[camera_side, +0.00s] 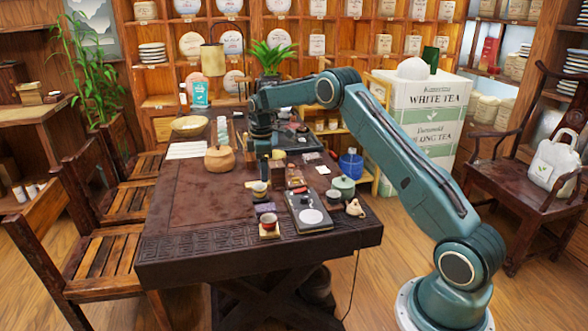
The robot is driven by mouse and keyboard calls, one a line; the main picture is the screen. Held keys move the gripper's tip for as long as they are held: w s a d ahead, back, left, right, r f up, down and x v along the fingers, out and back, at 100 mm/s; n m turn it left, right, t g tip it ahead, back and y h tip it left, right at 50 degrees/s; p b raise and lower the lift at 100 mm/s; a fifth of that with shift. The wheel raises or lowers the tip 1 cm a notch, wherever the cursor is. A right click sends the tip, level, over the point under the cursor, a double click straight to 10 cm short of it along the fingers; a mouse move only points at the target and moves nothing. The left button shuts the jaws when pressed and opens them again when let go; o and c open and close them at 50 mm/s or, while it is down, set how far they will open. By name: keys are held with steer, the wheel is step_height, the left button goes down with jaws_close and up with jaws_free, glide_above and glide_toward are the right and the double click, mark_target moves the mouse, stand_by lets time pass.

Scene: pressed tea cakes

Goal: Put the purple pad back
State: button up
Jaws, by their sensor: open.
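The gap between my fingertips is too small to see clearly.
A grey tray (296,216) with a white disc lies right of the pad, with a green lidded pot (343,186) and a small figurine (355,208) beyond. A round brown pot (219,158) stands left of my gripper. The table's left front is clear.

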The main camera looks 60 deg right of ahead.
steer(key=s+a+r+m+t, duration=0.1)
steer(key=s+a+r+m, duration=0.1)
steer(key=s+a+r, duration=0.75)
steer(key=s+a+r+m+t, duration=0.2)
steer(key=s+a+r, duration=0.35)
steer(key=r, duration=0.65)
steer(key=s+a+f+m+t, duration=0.1)
steer(key=s+a, duration=0.3)
steer(key=s, duration=0.8)
steer(key=s+a+f+m+t, duration=0.1)
steer(key=s+a+m, duration=0.2)
steer(key=s, duration=0.9)
steer(key=shift+s+a+f+m, duration=0.15)
steer(key=shift+a+m, duration=0.15)
steer(key=shift+a, duration=0.15)
